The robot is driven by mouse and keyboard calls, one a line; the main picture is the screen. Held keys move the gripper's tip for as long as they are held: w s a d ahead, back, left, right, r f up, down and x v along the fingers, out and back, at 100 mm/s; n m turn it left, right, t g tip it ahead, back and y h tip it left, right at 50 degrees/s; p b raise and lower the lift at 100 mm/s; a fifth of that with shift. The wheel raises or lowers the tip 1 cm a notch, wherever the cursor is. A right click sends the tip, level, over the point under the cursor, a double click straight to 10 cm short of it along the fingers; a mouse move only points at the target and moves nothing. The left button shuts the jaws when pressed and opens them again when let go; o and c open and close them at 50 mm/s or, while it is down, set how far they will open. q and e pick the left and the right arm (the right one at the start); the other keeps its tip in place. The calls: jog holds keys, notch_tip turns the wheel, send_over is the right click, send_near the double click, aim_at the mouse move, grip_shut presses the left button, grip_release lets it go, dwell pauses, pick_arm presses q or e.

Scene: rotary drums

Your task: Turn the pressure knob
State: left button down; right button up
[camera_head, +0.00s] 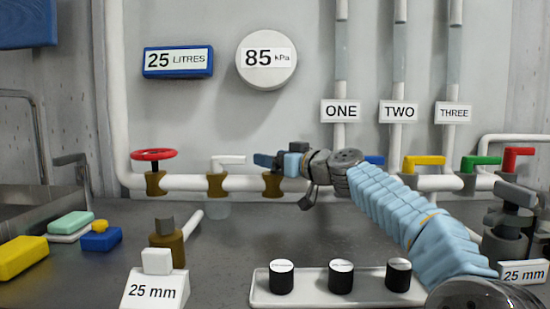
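A round white gauge (266,60) reading 85 kPa hangs on the back wall. Three black knobs with white tops, a left one (281,277), a middle one (340,277) and a right one (398,275), stand on a white tray (310,298); their small print is unreadable. My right arm reaches in from the lower right over the tray. My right gripper (278,161) is at the horizontal pipe, above a brass valve body (272,186), well away from the knobs. Blue parts show at its tip; I cannot tell whether its fingers are open or shut. My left gripper is not in view.
A red wheel valve (153,155), a white lever (227,161), and yellow (423,162), green (480,162) and red (517,156) levers line the pipe (195,183). A 25 mm sign (154,290) stands front left. Sponges (22,257) lie left.

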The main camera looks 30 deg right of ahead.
jog(key=c, duration=0.9)
jog(key=shift+o, duration=0.2)
jog(key=shift+a+m+h, duration=0.1)
jog(key=shift+m+h, duration=0.3)
jog(key=shift+h, duration=0.2)
jog(key=shift+r+m+h+p, duration=0.2)
jog(key=shift+m+h+p, duration=0.15)
jog(key=shift+h, duration=0.25)
jog(key=shift+f+m+h, duration=0.15)
jog(key=shift+m+h, duration=0.2)
jog(key=shift+h, duration=0.15)
jog(key=o, duration=0.9)
jog(key=shift+o, duration=0.2)
